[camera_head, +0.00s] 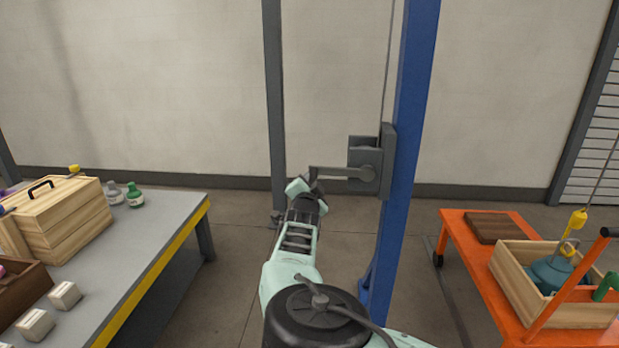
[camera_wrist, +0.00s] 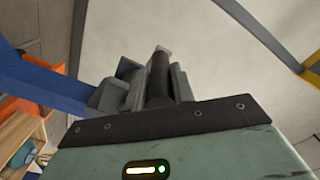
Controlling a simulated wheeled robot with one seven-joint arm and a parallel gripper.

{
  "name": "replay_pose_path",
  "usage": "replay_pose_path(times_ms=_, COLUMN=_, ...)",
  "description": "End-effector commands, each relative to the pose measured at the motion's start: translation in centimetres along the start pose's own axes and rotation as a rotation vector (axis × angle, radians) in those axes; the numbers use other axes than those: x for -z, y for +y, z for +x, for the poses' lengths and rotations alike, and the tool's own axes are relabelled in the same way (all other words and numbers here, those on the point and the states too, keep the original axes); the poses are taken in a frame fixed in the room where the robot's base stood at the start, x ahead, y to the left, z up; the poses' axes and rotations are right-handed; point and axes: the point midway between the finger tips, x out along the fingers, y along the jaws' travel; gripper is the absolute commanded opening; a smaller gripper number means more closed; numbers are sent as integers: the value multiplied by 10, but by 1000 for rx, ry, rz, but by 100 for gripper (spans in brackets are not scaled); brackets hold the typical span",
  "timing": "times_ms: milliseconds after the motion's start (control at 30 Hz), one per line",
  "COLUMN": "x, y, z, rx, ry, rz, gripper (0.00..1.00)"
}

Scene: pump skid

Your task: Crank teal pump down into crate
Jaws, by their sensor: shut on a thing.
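The grey winch (camera_head: 370,165) is mounted on a blue post (camera_head: 412,110). Its crank arm (camera_head: 338,172) points left, about level. My gripper (camera_head: 309,188) is at the crank's free end; in the wrist view my gripper (camera_wrist: 155,85) is shut on the dark crank handle (camera_wrist: 160,75). The teal pump (camera_head: 550,274) hangs below a yellow hook (camera_head: 577,220) at the right. It is within the outline of the wooden crate (camera_head: 512,279), its lower part hidden by the crate's front wall. I cannot tell whether it touches the crate floor.
The crate stands on an orange cart (camera_head: 456,237) beside a brown board (camera_head: 494,227). A grey table (camera_head: 150,235) at left carries a wooden box (camera_head: 70,220), bottles and white blocks. Floor between table and post is open around my arm.

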Motion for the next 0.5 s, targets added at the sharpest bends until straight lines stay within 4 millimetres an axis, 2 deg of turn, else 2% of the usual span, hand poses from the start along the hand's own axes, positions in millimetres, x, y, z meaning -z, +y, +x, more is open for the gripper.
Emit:
replay_pose_path(times_ms=33, x=-7, y=12, z=0, rx=-6, ry=0, rz=0, gripper=0)
replay_pose_path(times_ms=200, x=-16, y=27, z=1, rx=-8, ry=0, rz=2, gripper=0)
replay_pose_path(times_ms=500, x=-22, y=41, z=1, rx=-9, ry=4, rz=4, gripper=0)
